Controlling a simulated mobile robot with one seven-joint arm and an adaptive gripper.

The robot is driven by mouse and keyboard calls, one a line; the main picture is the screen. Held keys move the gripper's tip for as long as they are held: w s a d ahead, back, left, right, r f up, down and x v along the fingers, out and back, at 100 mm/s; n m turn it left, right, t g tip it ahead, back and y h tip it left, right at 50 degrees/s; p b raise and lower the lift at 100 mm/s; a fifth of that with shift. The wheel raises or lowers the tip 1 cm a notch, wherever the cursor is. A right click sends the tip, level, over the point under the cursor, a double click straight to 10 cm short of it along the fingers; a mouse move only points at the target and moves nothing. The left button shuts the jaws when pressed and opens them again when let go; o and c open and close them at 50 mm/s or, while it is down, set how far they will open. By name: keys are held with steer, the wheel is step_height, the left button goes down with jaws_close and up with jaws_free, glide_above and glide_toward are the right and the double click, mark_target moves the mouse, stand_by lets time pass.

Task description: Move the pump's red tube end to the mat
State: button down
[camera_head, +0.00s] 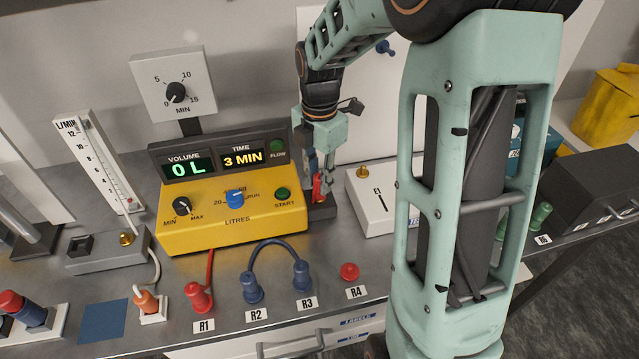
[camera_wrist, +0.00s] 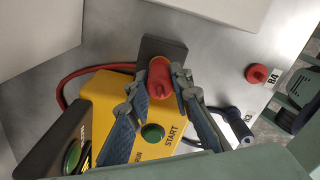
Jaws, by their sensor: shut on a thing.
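The yellow pump (camera_head: 232,220) stands on the bench with its display reading 0 L and 3 MIN. My gripper (camera_head: 322,180) is just right of the pump, pointing down, shut on a red tube end (camera_head: 317,187). In the wrist view the red tube end (camera_wrist: 160,78) sits between the fingertips (camera_wrist: 158,88), and a red tube curves from it around the pump. A dark grey block (camera_wrist: 163,48) lies beside or under it; I cannot tell whether they touch. A flat blue square, seemingly the mat (camera_head: 98,323), lies at the bench's front left.
Along the front are a red plug at R1 (camera_head: 198,297), blue plugs at R2 (camera_head: 252,288) and R3 (camera_head: 302,277) joined by a tube, and a red R4 cap (camera_head: 349,272). A flow meter (camera_head: 98,160) and an orange plug (camera_head: 147,301) stand left. A white box (camera_head: 374,201) stands right.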

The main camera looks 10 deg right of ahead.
steer(key=shift+r, duration=0.15)
steer(key=shift+r+p, duration=2.3)
steer(key=shift+r, duration=0.3)
